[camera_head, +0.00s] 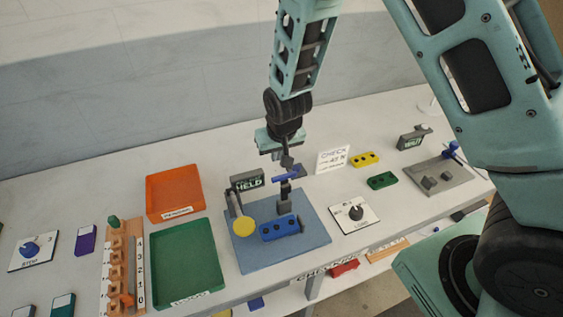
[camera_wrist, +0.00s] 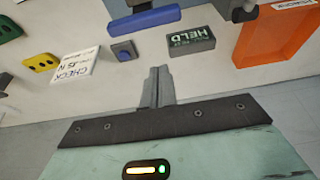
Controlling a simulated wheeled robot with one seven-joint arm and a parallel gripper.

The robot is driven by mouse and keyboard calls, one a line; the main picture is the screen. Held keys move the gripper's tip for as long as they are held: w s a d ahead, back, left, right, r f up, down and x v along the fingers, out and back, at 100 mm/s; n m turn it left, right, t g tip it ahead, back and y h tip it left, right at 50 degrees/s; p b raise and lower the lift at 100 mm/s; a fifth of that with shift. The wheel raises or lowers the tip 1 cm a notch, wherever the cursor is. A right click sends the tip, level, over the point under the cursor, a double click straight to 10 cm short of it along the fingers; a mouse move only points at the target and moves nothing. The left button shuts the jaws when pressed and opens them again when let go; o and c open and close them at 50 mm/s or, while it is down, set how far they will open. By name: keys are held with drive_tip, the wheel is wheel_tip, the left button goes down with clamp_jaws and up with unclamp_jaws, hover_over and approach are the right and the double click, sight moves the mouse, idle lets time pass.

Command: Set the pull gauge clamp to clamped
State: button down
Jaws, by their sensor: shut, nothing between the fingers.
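The pull gauge stands on a blue base plate (camera_head: 255,259) in the middle of the bench. Its clamp has a blue handle bar (camera_head: 285,176) on a dark post; a blue bar, seemingly this handle, shows in the wrist view (camera_wrist: 145,20). A small display reading HELD (camera_head: 247,180) stands behind the plate and shows in the wrist view (camera_wrist: 192,40). A blue strip with holes (camera_head: 280,228) and a yellow disc (camera_head: 243,226) are on the plate. My gripper (camera_head: 287,163) is shut and empty, just above and behind the handle; contact cannot be told. Its fingers show in the wrist view (camera_wrist: 158,88).
Orange (camera_head: 174,192) and green (camera_head: 184,257) trays lie left. A CHECK card (camera_head: 332,159), yellow strip (camera_head: 366,159) and green strip (camera_head: 382,180) lie right, with a dial box (camera_head: 355,214). A grey fixture (camera_head: 440,180) with a blue lever stands far right.

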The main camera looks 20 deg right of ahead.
sight(285, 189)
drive_tip(key=s+p, duration=0.1)
drive_tip(key=s+f+p, duration=0.1)
drive_tip(key=s, duration=0.1)
drive_tip(key=shift+s+f, duration=0.1)
drive_tip(key=shift+s, duration=0.2)
